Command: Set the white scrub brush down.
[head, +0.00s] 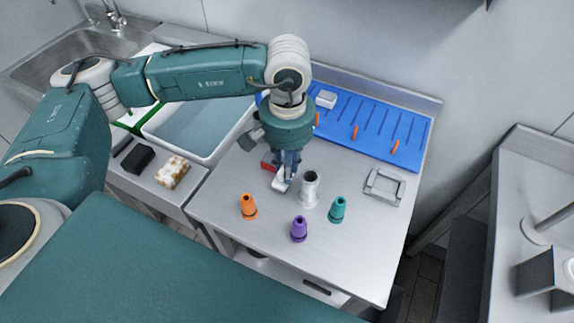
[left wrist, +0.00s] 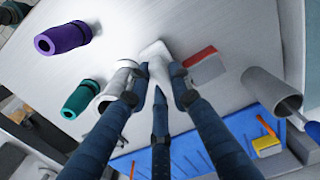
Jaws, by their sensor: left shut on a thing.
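My left gripper (head: 284,178) points down over the steel table (head: 362,255). It is shut on the white scrub brush (head: 281,185), which shows only in part below the fingers. In the left wrist view the brush (left wrist: 155,50) sticks out past the fingertips (left wrist: 157,78), and the fingers hide the rest of it. The brush is at or close above the table top; I cannot tell if it touches. My right gripper is not in view.
A pale metal cylinder (head: 310,188) stands just right of the brush, and a red-and-grey block (head: 268,162) lies close left.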

